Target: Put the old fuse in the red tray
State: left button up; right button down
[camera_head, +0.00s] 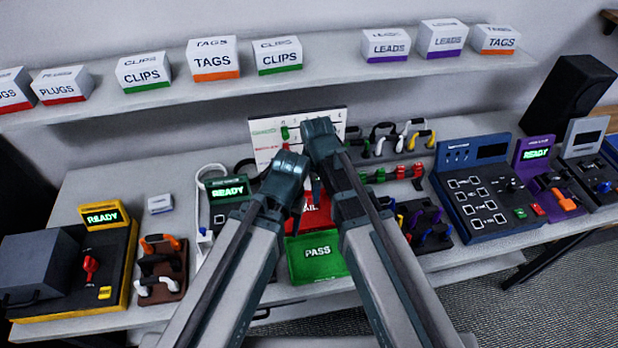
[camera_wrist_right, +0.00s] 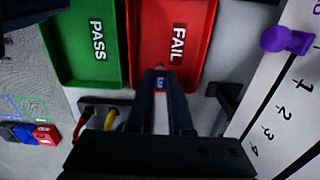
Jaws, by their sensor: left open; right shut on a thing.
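The red tray (camera_head: 318,222) marked FAIL lies behind the green PASS tray in the head view, partly hidden by my arms. In the right wrist view the red tray (camera_wrist_right: 150,30) fills the upper middle. My right gripper (camera_wrist_right: 160,74) is shut on a small slim piece with a blue mark, the fuse (camera_wrist_right: 160,84); its jaws overlap the tray's near edge in this view. The fuse is mostly hidden between the fingers, and its height over the tray cannot be told. My left gripper (camera_head: 297,205) is open, low beside the red tray in the head view.
The green tray (camera_head: 316,262) adjoins the red one. A white board (camera_head: 268,130) stands behind. Cable racks (camera_head: 392,174) and a blue tester (camera_head: 474,195) are to the right; a yellow-edged tester (camera_head: 98,240) is at left. A shelf of labelled boxes runs above.

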pick_arm(q)
jog(key=shift+w, duration=0.35)
pick_arm(e)
jog(key=shift+w+a, duration=0.25)
jog(key=shift+a, duration=0.25)
jog(key=shift+w+a, duration=0.2)
jog(key=shift+a, duration=0.25)
pick_arm(q)
jog(key=shift+f, duration=0.1)
pick_arm(e)
jog(key=shift+f, duration=0.1)
pick_arm(q)
notch_tip(320, 180, down, 5)
jog(key=b, duration=0.5)
jog(key=shift+f+b, duration=0.2)
jog(key=shift+b, duration=0.1)
pick_arm(e)
notch_tip(320, 180, down, 5)
jog(key=shift+f, duration=0.2)
pick_arm(q)
jog(key=shift+f+b, duration=0.85)
pick_arm(e)
jog(key=shift+f, duration=0.9)
jog(key=shift+c, duration=1)
grip_release()
pick_arm(q)
jog(key=shift+r, duration=0.1)
pick_arm(e)
jog(key=shift+r, duration=0.15)
